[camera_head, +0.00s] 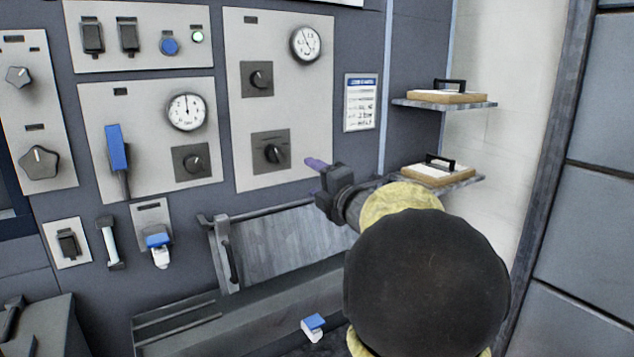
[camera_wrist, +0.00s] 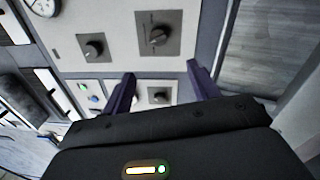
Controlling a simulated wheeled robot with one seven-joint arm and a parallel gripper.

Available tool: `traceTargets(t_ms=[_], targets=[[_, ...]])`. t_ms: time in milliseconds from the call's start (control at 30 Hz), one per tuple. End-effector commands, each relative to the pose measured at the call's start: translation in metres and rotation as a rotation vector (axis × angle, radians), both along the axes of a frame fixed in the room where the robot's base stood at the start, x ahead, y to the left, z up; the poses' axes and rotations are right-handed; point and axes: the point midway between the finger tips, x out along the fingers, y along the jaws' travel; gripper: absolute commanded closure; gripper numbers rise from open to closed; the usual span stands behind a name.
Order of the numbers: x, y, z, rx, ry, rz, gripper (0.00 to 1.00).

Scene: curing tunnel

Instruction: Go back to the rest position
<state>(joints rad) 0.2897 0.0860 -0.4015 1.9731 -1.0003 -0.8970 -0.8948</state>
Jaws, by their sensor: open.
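My gripper (camera_head: 316,163) is in front of the control panel, close to the lower right dial (camera_head: 272,153) of the tall grey plate. In the wrist view its two purple fingers (camera_wrist: 162,84) stand apart with nothing between them. Dials on grey plates (camera_wrist: 157,36) show beyond the fingertips, and no contact with them shows. My arm reaches in from the lower right and hides part of the wall and ledge behind it.
Two shelves (camera_head: 402,102) on the right each hold a board with a black handle. A tilted metal flap (camera_head: 285,245) is below my gripper. A blue lever (camera_head: 117,147), a blue-and-white switch (camera_head: 158,243) and a small blue-and-white item (camera_head: 313,327) are to the left and below.

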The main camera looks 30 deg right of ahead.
Motion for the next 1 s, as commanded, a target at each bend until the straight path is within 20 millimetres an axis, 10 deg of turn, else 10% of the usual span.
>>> traceTargets(t_ms=[667, 1000], targets=[[0.002, 0.004, -0.011, 0.075, 0.025, -0.022, 0.4], [-0.006, 0.061, -0.144, 0.778, 0.352, -0.31, 0.4]])
